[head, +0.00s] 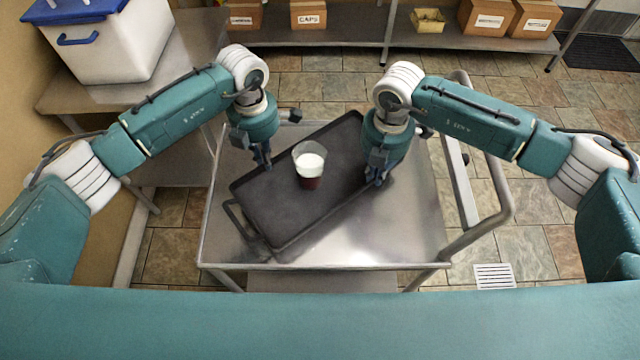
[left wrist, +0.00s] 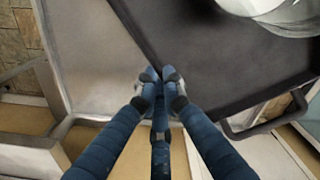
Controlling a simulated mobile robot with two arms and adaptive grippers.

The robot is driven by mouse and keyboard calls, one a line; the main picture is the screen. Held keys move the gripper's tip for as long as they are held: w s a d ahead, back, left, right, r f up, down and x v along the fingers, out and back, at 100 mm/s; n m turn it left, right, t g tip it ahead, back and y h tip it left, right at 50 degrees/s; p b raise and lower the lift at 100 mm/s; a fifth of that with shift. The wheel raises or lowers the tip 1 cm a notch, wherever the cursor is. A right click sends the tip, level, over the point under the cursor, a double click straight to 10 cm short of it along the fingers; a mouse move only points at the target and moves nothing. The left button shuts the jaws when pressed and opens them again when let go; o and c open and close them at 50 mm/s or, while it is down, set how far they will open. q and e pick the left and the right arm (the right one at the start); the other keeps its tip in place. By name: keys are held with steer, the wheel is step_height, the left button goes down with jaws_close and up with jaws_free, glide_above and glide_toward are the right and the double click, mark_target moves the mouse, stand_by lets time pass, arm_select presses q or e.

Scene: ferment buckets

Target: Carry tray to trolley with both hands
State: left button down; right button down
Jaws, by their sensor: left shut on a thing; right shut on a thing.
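A dark tray (head: 285,222) lies at a slant over the top of the steel trolley (head: 400,235). A clear cup (head: 309,165) with a white layer above a dark red one stands upright on the tray. My left gripper (head: 263,165) is shut on the tray's left long edge; the left wrist view shows its fingers (left wrist: 162,85) pinching the tray rim (left wrist: 225,80). My right gripper (head: 376,180) is shut at the tray's right edge, its fingertips partly dark against the tray. I cannot tell whether the tray touches the trolley top.
The trolley's push handle (head: 490,215) rises on the right. A steel table (head: 190,75) with a white, blue-lidded box (head: 110,45) stands at the left. A low shelf (head: 350,35) with cardboard boxes runs along the back. The tiled floor (head: 540,210) is clear at the right.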

mark_target(371, 191)
arm_select(q)
steer(key=shift+f, duration=0.15)
arm_select(e)
steer(key=shift+f, duration=0.15)
